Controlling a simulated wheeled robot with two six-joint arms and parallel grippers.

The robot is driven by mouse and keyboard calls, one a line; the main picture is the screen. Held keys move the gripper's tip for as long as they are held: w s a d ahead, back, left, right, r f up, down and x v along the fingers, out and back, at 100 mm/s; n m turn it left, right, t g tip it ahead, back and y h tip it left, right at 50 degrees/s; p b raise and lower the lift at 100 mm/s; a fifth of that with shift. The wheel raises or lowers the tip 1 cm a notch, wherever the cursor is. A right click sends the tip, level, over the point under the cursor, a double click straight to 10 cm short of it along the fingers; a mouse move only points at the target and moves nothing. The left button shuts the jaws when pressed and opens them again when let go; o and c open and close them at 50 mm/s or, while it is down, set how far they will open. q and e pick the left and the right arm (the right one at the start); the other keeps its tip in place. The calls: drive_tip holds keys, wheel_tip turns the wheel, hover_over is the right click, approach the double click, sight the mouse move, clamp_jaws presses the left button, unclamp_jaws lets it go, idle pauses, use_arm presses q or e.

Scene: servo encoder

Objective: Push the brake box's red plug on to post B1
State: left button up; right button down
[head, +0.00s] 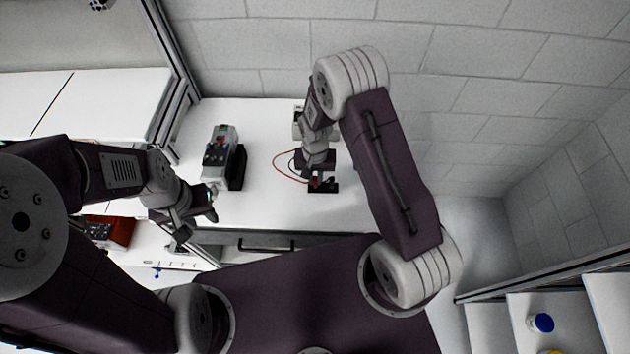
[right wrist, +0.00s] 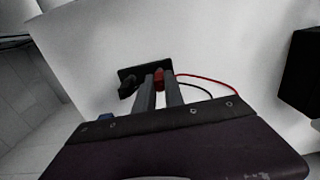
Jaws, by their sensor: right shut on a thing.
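My right gripper (head: 322,182) points down at a small black terminal block (head: 326,188) on the white table. In the right wrist view its two grey fingers (right wrist: 160,90) are shut on the red plug (right wrist: 159,77). The plug is at the block's (right wrist: 128,72) near side; the fingers hide its lower end, so I cannot tell whether it sits on a post. A dark knob (right wrist: 127,88) stands at the block's left. A red lead (right wrist: 215,82) and a black lead (right wrist: 200,88) run right. My left gripper (head: 205,206) hangs left of the table's front; its jaw gap is unclear.
A grey and black device (head: 222,158) with a red part stands left on the table. A pale box (head: 298,122) is partly hidden behind my right arm. A red box (head: 110,231) lies at lower left. The table's right part is clear, with a wall behind.

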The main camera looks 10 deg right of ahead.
drive_tip(key=shift+r+p, duration=2.05)
drive_tip(key=shift+r, duration=0.55)
drive_tip(key=shift+f, duration=0.1)
